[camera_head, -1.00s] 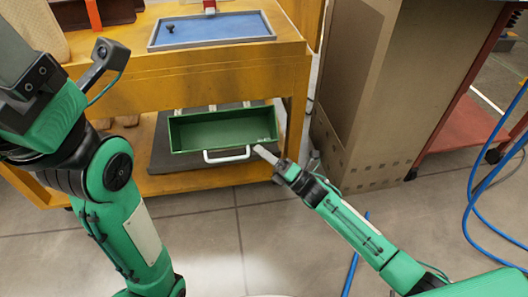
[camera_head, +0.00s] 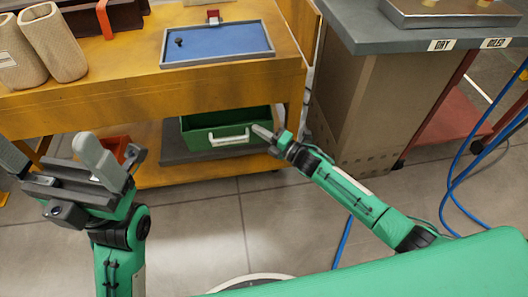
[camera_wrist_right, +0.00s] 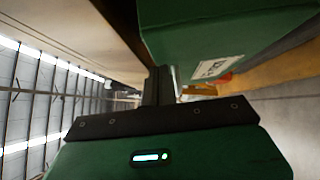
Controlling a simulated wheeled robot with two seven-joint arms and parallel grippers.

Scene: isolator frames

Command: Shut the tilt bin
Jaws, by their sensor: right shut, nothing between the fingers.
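The yellow cart (camera_head: 110,98) carries a blue-lined tray (camera_head: 220,43) and beige containers (camera_head: 52,42). An orange-red bin (camera_head: 115,147) sits on the lower shelf. A cardboard-brown cabinet (camera_head: 370,110) stands close right of the cart. Blue hoses (camera_head: 462,165) hang at the right.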

